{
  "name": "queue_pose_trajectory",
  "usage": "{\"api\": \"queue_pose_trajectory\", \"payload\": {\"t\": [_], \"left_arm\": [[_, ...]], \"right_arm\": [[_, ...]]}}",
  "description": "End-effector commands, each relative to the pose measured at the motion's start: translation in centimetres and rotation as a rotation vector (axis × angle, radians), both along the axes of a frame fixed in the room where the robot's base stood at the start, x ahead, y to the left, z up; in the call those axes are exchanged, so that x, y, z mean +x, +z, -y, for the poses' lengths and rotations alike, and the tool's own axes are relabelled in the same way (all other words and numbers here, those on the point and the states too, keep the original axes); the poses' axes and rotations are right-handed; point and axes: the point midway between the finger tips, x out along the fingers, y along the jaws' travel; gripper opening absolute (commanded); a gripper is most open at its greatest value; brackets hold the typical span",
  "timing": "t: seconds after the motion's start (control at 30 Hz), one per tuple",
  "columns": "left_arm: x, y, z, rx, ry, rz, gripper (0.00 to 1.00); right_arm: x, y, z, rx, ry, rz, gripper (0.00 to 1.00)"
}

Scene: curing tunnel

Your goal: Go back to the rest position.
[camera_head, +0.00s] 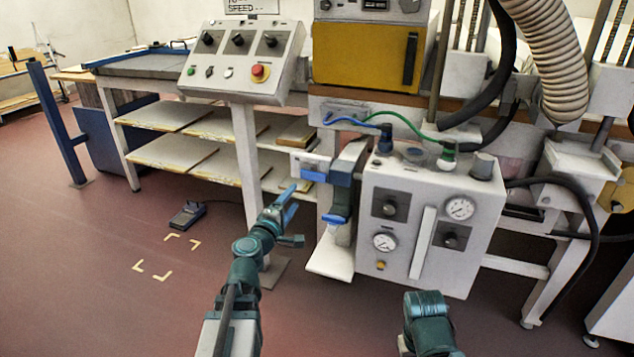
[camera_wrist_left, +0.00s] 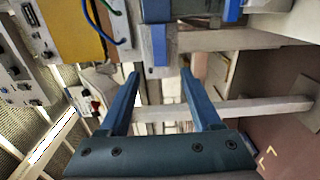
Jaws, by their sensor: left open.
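My left gripper (camera_head: 290,205) reaches forward in the middle of the head view, with its blue fingers in the air to the left of the white gauge box (camera_head: 430,215). In the left wrist view my left gripper (camera_wrist_left: 158,82) has its two blue fingers spread apart, with nothing held between them. A blue and white fitting (camera_head: 338,195) hangs beside the gauge box, to the right of the fingers and apart from them as far as I can tell. A teal part of my right arm shows at the bottom of the head view; its gripper is out of sight.
A control panel (camera_head: 243,58) with knobs and a red button (camera_head: 260,72) stands on a white post behind my left gripper. Blue and green hoses (camera_head: 405,118) run to the gauge box. A foot pedal (camera_head: 188,214) lies on the red floor. Open floor (camera_head: 90,290) lies at left.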

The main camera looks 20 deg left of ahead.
Motion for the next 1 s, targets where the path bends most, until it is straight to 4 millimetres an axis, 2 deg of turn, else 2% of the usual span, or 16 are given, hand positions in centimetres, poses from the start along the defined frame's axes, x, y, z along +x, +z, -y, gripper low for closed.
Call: {"api": "queue_pose_trajectory", "payload": {"t": [0.1, 0.17, 0.27, 0.37, 0.4, 0.47, 0.5, 0.6, 0.7, 0.83, 1.0], "left_arm": [[0.0, 0.0, 0.1, 0.002, -0.003, -0.001, 0.65], [0.1, -0.2, 0.9, 0.016, -0.023, -0.006, 0.65], [0.3, -0.9, 4.3, 0.088, -0.113, -0.035, 0.65], [0.1, -2.8, 10.3, 0.219, -0.279, -0.094, 0.65], [-0.3, -3.9, 13.0, 0.284, -0.360, -0.126, 0.65], [-1.3, -5.8, 17.0, 0.384, -0.485, -0.178, 0.65], [-2.2, -7.1, 19.4, 0.453, -0.569, -0.215, 0.65], [-5.4, -11.1, 24.8, 0.638, -0.784, -0.325, 0.65], [-9.8, -15.3, 28.5, 0.846, -1.001, -0.464, 0.65], [-15.1, -19.3, 29.9, 1.086, -1.210, -0.652, 0.65], [-19.9, -21.6, 28.9, 1.323, -1.362, -0.869, 0.65]], "right_arm": [[0.0, 0.0, 0.0, 0.000, 0.000, 0.000, 0.50], [0.0, 0.0, 0.0, 0.000, 0.000, 0.000, 0.50], [0.0, 0.0, 0.0, 0.000, 0.000, 0.000, 0.50], [0.0, 0.0, 0.0, 0.000, 0.000, 0.000, 0.50], [0.0, 0.0, 0.0, 0.000, 0.000, 0.000, 0.50], [0.0, 0.0, 0.0, 0.000, 0.000, 0.000, 0.50], [0.0, 0.0, 0.0, 0.000, 0.000, 0.000, 0.50], [0.0, 0.0, 0.0, 0.000, 0.000, 0.000, 0.50], [0.0, 0.0, 0.0, 0.000, 0.000, 0.000, 0.50], [0.0, 0.0, 0.0, 0.000, 0.000, 0.000, 0.50], [0.0, 0.0, 0.0, 0.000, 0.000, 0.000, 0.50]]}}
